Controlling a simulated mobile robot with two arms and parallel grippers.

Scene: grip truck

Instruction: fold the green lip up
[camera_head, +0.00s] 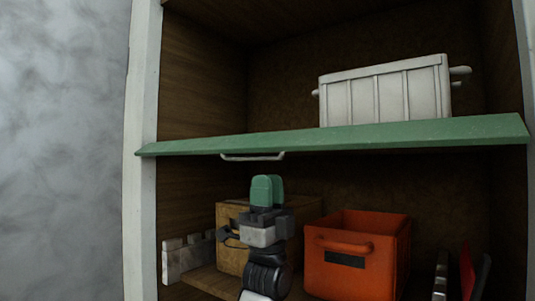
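The green lip (335,138) is a long panel across the front of the upper shelf. It looks roughly level, with its front edge towards me. A pale bar handle (252,156) hangs under its front edge, left of the middle. My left gripper (267,190) points up below the lip, just under and slightly right of the handle, and looks apart from it. Its green fingertips overlap in this view, so I cannot tell whether they are apart. No handle shows between them. My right gripper is not in view.
A white ribbed crate (385,97) stands on the upper shelf behind the lip. Below are a tan box (233,255), an orange bin (365,270) and a grey notched block (185,258). A pale post (142,90) bounds the left side. A red item (467,270) stands lower right.

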